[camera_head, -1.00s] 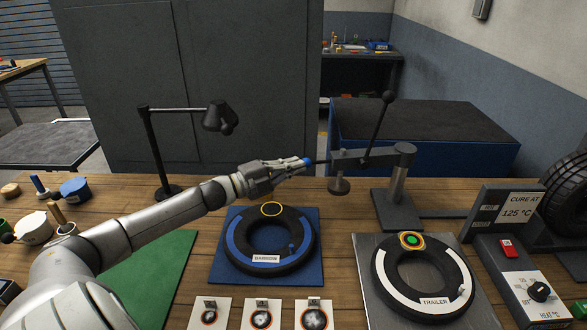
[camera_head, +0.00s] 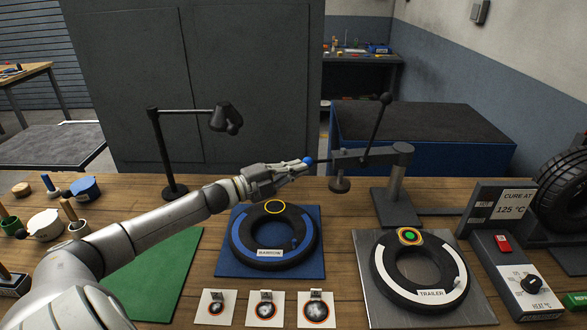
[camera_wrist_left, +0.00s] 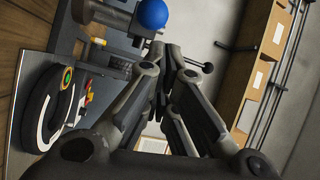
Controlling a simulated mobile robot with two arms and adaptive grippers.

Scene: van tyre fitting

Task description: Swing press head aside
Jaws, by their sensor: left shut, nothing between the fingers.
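The press (camera_head: 397,190) has a post on a dark base and a grey arm reaching left. Its round press head (camera_head: 340,184) hangs from the arm between the two tyres, over neither. A blue ball knob (camera_head: 308,160) is at the arm's left end, and a black-ball lever (camera_head: 377,120) rises from it. My left gripper (camera_head: 302,164) is shut and empty, its fingertips at the knob; contact is unclear. In the left wrist view the blue knob (camera_wrist_left: 152,13) is beyond the closed fingers (camera_wrist_left: 168,60). My right gripper is not in view.
The blue-mat tyre (camera_head: 273,240) lies below my left gripper. The TRAILER tyre (camera_head: 420,272), with an orange-and-green patch (camera_head: 410,236), lies on a metal plate right of it. A lamp (camera_head: 165,150) stands behind my left arm. A heat control box (camera_head: 520,275) is at right.

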